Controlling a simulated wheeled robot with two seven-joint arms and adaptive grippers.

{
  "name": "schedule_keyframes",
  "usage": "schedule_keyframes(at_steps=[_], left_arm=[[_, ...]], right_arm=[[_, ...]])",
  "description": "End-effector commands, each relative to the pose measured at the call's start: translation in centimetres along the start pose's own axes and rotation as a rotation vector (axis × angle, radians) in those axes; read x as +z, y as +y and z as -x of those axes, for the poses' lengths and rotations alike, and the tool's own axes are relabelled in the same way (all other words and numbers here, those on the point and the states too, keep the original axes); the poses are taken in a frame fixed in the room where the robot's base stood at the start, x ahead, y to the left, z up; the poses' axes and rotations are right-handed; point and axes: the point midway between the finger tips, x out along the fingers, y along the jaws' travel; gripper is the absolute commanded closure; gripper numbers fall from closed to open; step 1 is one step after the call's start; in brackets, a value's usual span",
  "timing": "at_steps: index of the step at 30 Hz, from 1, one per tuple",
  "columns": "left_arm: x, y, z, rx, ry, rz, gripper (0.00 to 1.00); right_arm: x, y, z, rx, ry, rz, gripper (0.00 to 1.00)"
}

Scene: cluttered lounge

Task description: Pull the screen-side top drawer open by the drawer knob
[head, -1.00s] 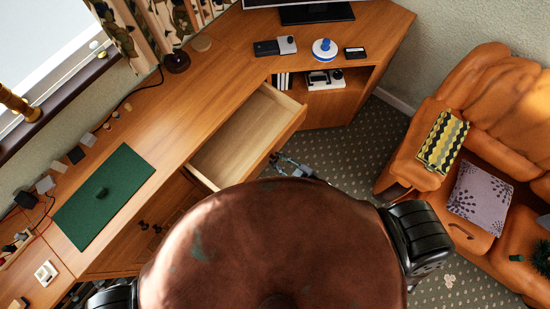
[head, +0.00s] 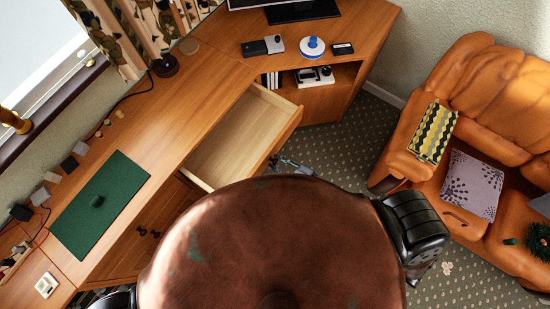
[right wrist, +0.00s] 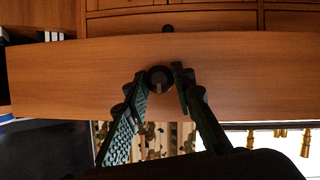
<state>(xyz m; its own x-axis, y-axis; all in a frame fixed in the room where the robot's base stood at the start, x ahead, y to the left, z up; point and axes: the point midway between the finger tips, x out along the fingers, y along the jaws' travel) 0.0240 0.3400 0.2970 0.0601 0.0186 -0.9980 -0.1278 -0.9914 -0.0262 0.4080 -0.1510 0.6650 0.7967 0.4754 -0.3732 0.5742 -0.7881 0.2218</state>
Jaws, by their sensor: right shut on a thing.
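The screen-side top drawer (head: 225,140) stands well open from the wooden desk in the head view, and its inside looks empty. My right gripper (head: 280,163) is at the outer side of its front, partly hidden by my own body. In the right wrist view the drawer front (right wrist: 70,75) spans the picture. The dark round drawer knob (right wrist: 158,72) sits between the fingertips of my right gripper (right wrist: 157,82), which is shut on it. My left gripper is not in view.
The screen (head: 300,8) stands on the desk's far end. A green mat (head: 75,220) lies on the desktop. An orange sofa (head: 480,90) with a patterned cushion (head: 473,185) is at the right. Patterned carpet (head: 350,150) lies clear between desk and sofa.

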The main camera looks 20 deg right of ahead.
Motion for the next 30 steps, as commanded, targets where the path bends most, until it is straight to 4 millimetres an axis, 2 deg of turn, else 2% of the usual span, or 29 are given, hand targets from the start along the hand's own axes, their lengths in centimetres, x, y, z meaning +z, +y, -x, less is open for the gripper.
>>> schedule_keyframes(at_steps=[13,14,15,22,30], left_arm=[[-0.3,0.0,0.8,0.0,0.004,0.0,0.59],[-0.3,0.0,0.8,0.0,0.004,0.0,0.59],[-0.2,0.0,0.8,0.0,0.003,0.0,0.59],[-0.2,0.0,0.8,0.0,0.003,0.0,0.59],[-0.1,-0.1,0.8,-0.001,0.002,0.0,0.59]], right_arm=[[1.0,-0.4,2.1,-0.004,-0.004,-0.003,1.0],[1.0,-0.4,2.1,-0.005,-0.004,-0.003,0.76],[1.0,-0.4,2.0,-0.004,-0.004,-0.003,0.73],[0.9,-0.2,2.0,-0.002,-0.002,-0.002,0.57],[0.9,-0.1,2.0,-0.001,-0.001,-0.001,0.57]])
